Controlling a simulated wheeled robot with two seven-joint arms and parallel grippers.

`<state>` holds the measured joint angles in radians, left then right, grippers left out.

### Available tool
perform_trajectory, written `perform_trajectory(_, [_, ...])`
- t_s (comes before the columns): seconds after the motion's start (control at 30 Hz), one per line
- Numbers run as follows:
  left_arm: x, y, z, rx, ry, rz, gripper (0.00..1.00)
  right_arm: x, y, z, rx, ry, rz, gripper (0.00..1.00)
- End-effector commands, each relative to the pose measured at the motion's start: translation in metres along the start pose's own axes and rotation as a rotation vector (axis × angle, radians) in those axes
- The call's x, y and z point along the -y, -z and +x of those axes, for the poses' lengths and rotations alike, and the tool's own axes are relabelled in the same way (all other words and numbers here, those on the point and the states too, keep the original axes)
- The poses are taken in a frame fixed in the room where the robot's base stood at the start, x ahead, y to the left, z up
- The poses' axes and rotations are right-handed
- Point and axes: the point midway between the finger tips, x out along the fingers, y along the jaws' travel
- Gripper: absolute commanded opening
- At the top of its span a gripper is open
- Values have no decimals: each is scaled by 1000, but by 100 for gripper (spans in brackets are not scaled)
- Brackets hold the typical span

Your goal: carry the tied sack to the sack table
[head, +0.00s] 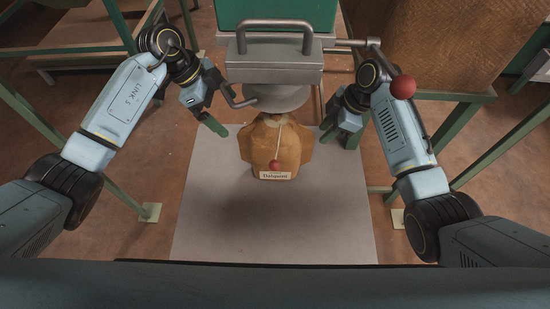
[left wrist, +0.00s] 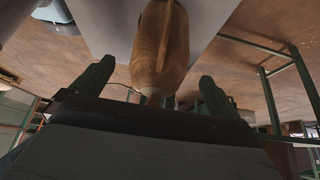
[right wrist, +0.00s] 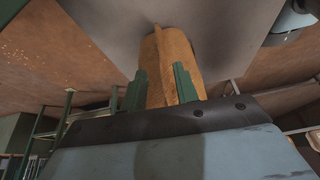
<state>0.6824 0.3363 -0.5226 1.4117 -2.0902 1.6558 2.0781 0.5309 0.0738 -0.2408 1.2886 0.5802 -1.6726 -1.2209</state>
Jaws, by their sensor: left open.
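The tan sack (head: 275,148) stands below the hopper spout, its neck gathered at the top, with a pale cord, a red bead and a printed label on its front. My left gripper (head: 217,124) is open to the left of the sack, apart from it. The left wrist view shows the sack (left wrist: 160,45) beyond its spread fingers (left wrist: 153,88). My right gripper (head: 340,134) is to the right of the sack, its fingers apart. The right wrist view shows the sack (right wrist: 168,62) beyond those fingers (right wrist: 159,85). I cannot tell which surface is the sack table.
The grey metal hopper outlet (head: 275,70) with a bar handle hangs over the sack. A lever with a red knob (head: 403,87) juts out at right. Green frame legs (head: 105,165) stand at both sides. The grey panel (head: 275,225) in front of the sack is clear. A wooden surface (head: 85,38) is at upper left.

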Motion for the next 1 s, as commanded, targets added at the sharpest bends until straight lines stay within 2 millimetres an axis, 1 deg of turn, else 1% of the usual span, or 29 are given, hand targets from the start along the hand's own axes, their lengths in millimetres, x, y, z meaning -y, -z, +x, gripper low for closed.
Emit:
perform_trajectory(0.07, [2,-4,-1,60,11,-6,100,-1,6,0,6,7,-38,30])
perform_trajectory(0.17, [3,-6,-4,98,17,-15,100,-1,10,-3,11,13,-59,30])
perform_trajectory(0.43, [3,-6,-6,105,18,-18,100,0,11,-4,12,15,-62,30])
perform_trajectory(0.57, [3,-6,-2,103,16,-18,100,0,10,-2,12,15,-61,30])
perform_trajectory(0.67, [3,-7,7,102,15,-19,100,0,10,3,12,17,-60,30])
perform_trajectory(0.73, [3,-8,17,102,14,-20,100,0,10,9,11,17,-60,30])
perform_trajectory(1.0, [3,-13,70,100,12,-20,100,0,10,39,11,17,-60,30])
